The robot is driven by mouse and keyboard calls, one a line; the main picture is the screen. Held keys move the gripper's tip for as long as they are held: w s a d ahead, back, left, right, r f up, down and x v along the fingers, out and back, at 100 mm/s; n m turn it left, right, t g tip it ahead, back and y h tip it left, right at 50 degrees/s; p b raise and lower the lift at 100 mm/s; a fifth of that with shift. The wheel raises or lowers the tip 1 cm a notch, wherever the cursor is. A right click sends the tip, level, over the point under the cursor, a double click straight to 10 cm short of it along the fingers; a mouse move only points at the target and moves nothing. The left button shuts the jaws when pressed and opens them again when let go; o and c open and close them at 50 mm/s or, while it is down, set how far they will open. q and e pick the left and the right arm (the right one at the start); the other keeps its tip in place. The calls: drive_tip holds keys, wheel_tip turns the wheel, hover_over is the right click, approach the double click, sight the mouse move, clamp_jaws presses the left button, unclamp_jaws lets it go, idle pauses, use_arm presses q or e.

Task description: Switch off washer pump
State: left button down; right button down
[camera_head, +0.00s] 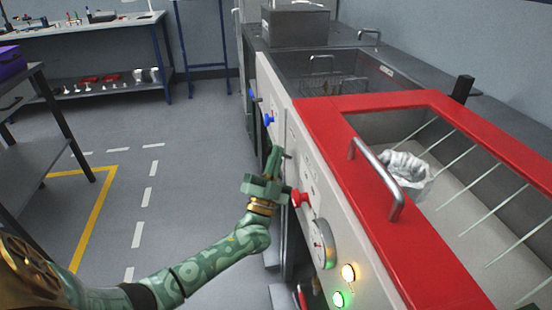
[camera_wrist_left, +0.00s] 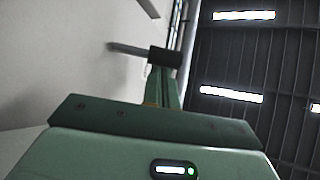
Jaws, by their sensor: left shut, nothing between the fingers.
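The washer has a white front panel (camera_head: 307,165) and a red-framed lid (camera_head: 335,128) with a metal handle (camera_head: 377,178). The panel carries a blue knob (camera_head: 268,119), a red knob (camera_head: 300,198) and a small dark lever (camera_head: 287,155). I cannot read which control is the pump's. My left gripper (camera_head: 275,152) is shut and empty in front of the panel, between the blue and red knobs. In the left wrist view, its fingertips (camera_wrist_left: 165,57) are close to a grey stem (camera_wrist_left: 128,49) sticking out of the panel; touching or not, I cannot tell. My right gripper is out of view.
Below the red knob are a round gauge (camera_head: 322,243), a lit amber lamp (camera_head: 348,272) and a lit green lamp (camera_head: 338,299). A sink (camera_head: 330,62) lies beyond the washer. The floor (camera_head: 190,170) to the left is clear. A dark table (camera_head: 35,140) stands at far left.

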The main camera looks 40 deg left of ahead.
use_arm(q)
drive_tip(key=shift+f+n+y+b, duration=0.35)
drive_tip(key=shift+n+y+b, duration=0.15)
drive_tip(key=shift+n+y, duration=0.5)
